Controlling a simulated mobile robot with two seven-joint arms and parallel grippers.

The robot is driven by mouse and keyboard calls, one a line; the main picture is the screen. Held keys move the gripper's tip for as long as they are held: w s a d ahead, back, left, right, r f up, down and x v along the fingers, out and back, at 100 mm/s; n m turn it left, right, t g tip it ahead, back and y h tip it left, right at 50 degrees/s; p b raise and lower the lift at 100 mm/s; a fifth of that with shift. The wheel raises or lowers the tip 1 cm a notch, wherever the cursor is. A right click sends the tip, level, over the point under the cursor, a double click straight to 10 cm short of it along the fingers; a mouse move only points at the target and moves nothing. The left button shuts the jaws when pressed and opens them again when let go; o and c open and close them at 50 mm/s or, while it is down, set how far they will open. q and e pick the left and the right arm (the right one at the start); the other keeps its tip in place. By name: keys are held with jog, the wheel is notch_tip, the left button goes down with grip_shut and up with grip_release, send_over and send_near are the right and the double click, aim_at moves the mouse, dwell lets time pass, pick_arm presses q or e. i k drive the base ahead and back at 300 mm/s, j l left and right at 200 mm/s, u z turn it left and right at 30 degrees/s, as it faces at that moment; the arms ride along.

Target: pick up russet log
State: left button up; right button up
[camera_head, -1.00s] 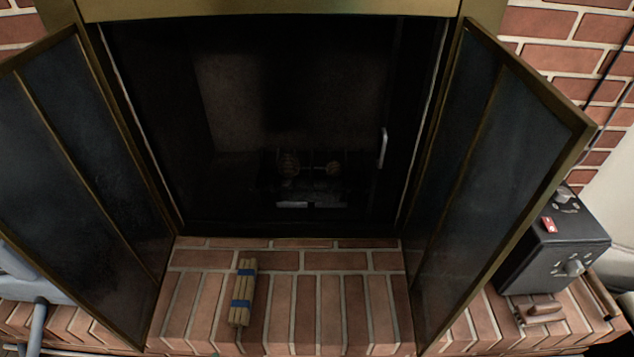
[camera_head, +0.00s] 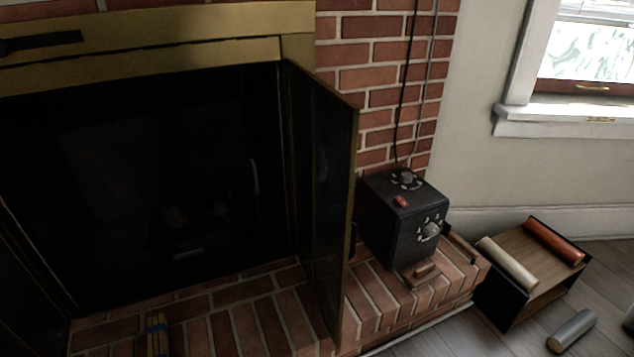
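A russet log (camera_head: 554,242) lies on top of a low wood-and-black stand (camera_head: 535,275) on the floor at the right, below the window. It lies along the stand's far right side, with a cream log (camera_head: 508,262) apart from it on the near left side. Neither of my grippers is in view, and nothing touches the russet log.
A grey cylinder (camera_head: 571,330) lies on the wooden floor in front of the stand. A black control box (camera_head: 402,222) sits on the brick hearth (camera_head: 255,310). An open fireplace door (camera_head: 330,200) juts out beside it. A tied bundle (camera_head: 157,338) lies at the bottom left.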

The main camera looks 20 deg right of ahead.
aim_at(569, 254)
jog(key=i+j, duration=0.1)
jog(key=j, duration=0.2)
jog(key=j+z, duration=0.2)
jog(key=i+z, duration=0.1)
jog(key=z, duration=2)
jog(key=i+j, duration=0.25)
jog(key=i, duration=0.15)
